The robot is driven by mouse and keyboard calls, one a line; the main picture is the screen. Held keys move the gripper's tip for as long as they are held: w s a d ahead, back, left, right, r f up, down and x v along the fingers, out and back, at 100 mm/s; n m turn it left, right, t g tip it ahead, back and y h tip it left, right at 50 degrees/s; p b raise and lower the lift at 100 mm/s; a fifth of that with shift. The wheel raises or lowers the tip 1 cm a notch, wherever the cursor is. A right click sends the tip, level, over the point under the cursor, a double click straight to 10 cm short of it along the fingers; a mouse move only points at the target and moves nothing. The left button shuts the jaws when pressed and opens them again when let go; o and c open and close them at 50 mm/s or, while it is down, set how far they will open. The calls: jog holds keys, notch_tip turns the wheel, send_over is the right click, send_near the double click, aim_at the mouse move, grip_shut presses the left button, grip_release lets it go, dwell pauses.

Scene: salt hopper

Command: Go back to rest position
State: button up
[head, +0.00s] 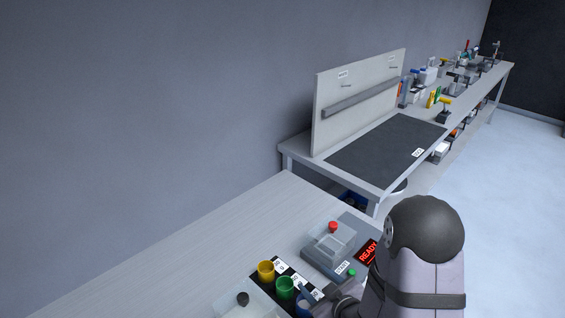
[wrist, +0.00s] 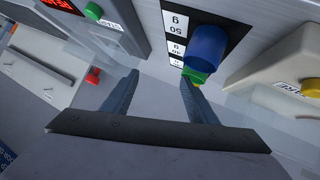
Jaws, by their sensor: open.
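My gripper (wrist: 162,78) is open in the wrist view, with only the grey bench top between its fingers. It is partly hidden by my own arm in the head view, near the row of cups. A blue cup (wrist: 208,47) stands just beyond the right finger, apart from it as far as I can tell. A green cup (head: 285,287) and a yellow cup (head: 266,270) stand in a row behind it on a black strip with white labels. A grey scale-like device (head: 330,248) with a red knob shows a red READY display (head: 368,251).
A pale translucent hopper or bin (head: 245,306) with a black knob stands left of the cups. A second bench with a dark mat (head: 385,150) and an upright panel (head: 355,98) lies beyond. The bench top (head: 190,245) at the left is clear.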

jog(key=s+d+r+m+g+h+p, duration=0.2)
jog(key=s+d+r+m+g+h, duration=0.1)
jog(key=s+d+m+g+h, duration=0.25)
jog(key=s+r+m+g+y+p, duration=0.1)
jog(key=s+r+g, duration=0.4)
jog(key=s, duration=1)
jog(key=shift+r+m+g, duration=0.25)
jog(key=shift+m+g, duration=0.1)
jog(key=shift+m, duration=0.5)
